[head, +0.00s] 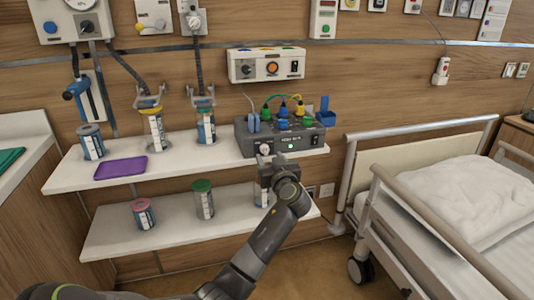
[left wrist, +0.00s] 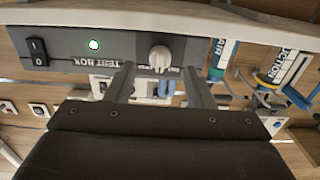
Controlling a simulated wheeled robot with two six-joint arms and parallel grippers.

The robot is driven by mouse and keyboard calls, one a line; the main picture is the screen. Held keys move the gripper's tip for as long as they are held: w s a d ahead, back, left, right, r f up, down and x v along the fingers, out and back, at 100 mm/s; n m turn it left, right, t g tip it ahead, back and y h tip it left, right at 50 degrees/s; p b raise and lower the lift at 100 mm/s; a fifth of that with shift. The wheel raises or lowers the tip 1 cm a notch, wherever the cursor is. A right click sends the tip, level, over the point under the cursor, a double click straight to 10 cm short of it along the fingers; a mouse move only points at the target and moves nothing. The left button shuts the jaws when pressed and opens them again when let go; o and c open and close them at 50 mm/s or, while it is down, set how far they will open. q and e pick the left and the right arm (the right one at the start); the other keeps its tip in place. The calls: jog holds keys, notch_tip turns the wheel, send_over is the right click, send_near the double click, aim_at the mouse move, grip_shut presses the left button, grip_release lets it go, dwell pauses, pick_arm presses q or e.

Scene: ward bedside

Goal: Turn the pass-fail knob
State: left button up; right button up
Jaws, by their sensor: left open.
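The dark grey test box (head: 308,142) stands at the right end of the upper white shelf. Its light-coloured pass-fail knob (head: 265,149) is on the left part of the front panel. In the left wrist view, which is upside down, the knob (left wrist: 159,58) shows between and just beyond my open fingers. My left gripper (head: 268,161) is in front of the box, its jaws open and empty; its fingers also show in the left wrist view (left wrist: 160,80). I see no clear contact with the knob. My right gripper is not in view.
The box carries a lit green lamp (left wrist: 94,44) and a black rocker switch (left wrist: 38,52). Coloured plugs and cables sit on its top. Left along the upper shelf (head: 190,157) are a purple tray (head: 121,168) and canisters. A bed (head: 440,200) stands at right.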

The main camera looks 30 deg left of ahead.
aim_at(266, 153)
pick_arm(q)
jog(key=shift+x, duration=1.9)
jog(key=c, duration=1)
